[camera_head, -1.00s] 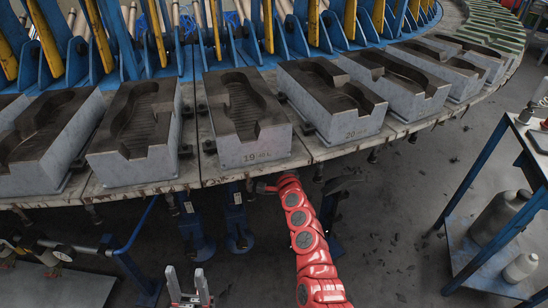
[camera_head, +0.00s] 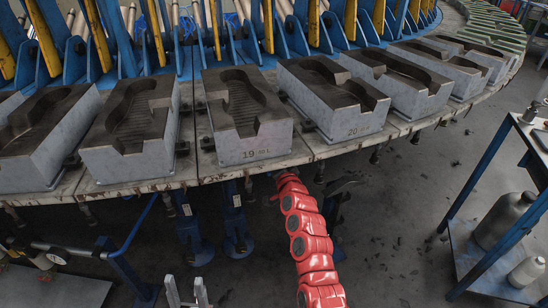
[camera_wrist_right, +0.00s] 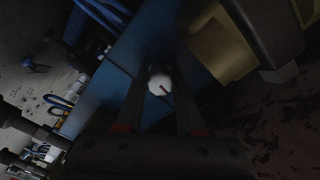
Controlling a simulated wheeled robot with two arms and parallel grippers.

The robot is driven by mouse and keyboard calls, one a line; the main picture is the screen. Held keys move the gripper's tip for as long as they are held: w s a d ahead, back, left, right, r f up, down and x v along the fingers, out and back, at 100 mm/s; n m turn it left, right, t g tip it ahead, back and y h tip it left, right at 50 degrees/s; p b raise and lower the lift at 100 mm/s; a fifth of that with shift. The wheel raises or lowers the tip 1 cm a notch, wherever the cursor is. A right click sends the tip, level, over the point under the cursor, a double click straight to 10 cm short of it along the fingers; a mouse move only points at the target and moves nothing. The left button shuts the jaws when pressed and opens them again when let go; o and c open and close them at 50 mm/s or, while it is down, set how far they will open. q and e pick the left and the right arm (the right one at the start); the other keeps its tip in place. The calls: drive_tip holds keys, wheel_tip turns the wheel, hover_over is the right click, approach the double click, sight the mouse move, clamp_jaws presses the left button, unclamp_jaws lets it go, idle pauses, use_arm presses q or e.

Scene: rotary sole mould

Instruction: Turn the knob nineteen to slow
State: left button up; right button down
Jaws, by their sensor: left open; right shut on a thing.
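The mould marked 19 (camera_head: 245,115) sits on the round table's near edge in the head view. My red right arm reaches under that edge, and its gripper is hidden there. In the right wrist view, a pale round knob (camera_wrist_right: 160,84) with a short dark line on its face sits between the fingertips of my right gripper (camera_wrist_right: 158,95), which is shut on it. The view is dark, and no slow marking can be read. My left gripper (camera_head: 187,291) is open and empty at the bottom of the head view, well below the table edge.
Mould 20 (camera_head: 335,97) and several other grey moulds line the table rim (camera_head: 130,187). Blue posts (camera_head: 236,230) stand below the edge. A blue cart (camera_head: 478,265) with grey bottles stands at the right.

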drive_tip(key=shift+f+n+b, duration=0.15)
drive_tip(key=shift+n+b, duration=0.15)
drive_tip(key=shift+n, duration=0.5)
drive_tip(key=c, duration=0.5)
unclamp_jaws()
drive_tip(key=shift+c, duration=0.2)
drive_tip(key=shift+s, duration=0.15)
drive_tip(key=v, duration=1.7)
drive_tip(key=shift+p, duration=0.4)
drive_tip(key=shift+d, duration=0.2)
